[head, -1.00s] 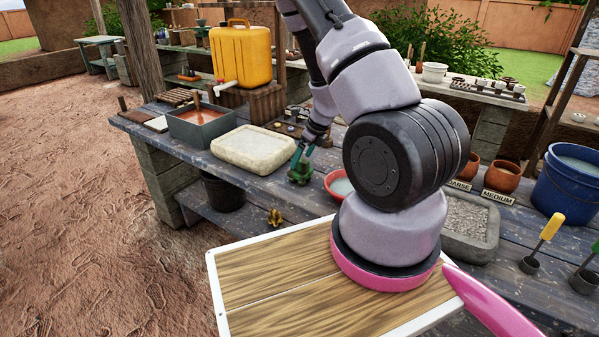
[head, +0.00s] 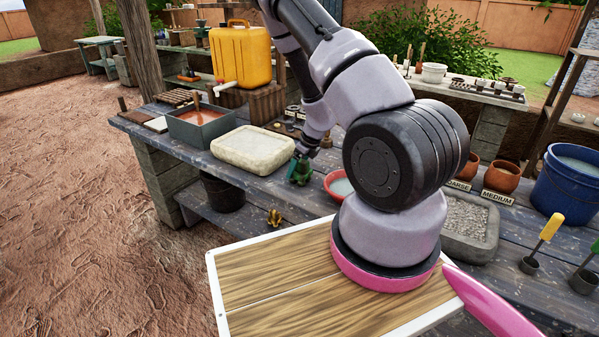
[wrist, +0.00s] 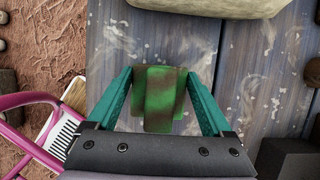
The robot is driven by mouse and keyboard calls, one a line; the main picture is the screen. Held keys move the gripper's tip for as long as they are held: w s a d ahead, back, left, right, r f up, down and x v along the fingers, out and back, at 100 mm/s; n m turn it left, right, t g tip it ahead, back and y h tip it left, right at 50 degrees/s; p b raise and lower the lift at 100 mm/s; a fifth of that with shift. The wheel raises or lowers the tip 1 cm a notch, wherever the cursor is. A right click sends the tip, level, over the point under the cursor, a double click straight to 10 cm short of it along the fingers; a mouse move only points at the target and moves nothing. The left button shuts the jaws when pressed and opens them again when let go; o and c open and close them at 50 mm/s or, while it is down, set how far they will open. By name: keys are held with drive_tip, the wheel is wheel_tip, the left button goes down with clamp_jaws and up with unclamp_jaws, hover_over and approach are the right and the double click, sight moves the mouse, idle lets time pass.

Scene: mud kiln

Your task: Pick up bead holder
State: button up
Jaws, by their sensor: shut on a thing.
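The bead holder is a small green block with brownish patches. In the head view the bead holder (head: 300,171) is on the blue-grey workbench (head: 262,190), just right of the pale stone slab. In the wrist view the bead holder (wrist: 160,98) lies between the two teal fingers of my gripper (wrist: 160,90). My gripper is shut on it, one finger at each side. In the head view my gripper (head: 299,160) is partly hidden by my arm, and I cannot tell whether the holder is clear of the bench top.
The pale slab (head: 252,148) is close behind and left of the holder. A red bowl (head: 338,186) stands to its right. A grey basin of reddish liquid (head: 200,124) and a yellow jug (head: 241,55) are farther back. The bench front edge is near.

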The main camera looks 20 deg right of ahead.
drive_tip(key=shift+r, duration=0.15)
wheel_tip(320, 180, up, 10)
drive_tip(key=shift+f, duration=0.1)
idle(0.4)
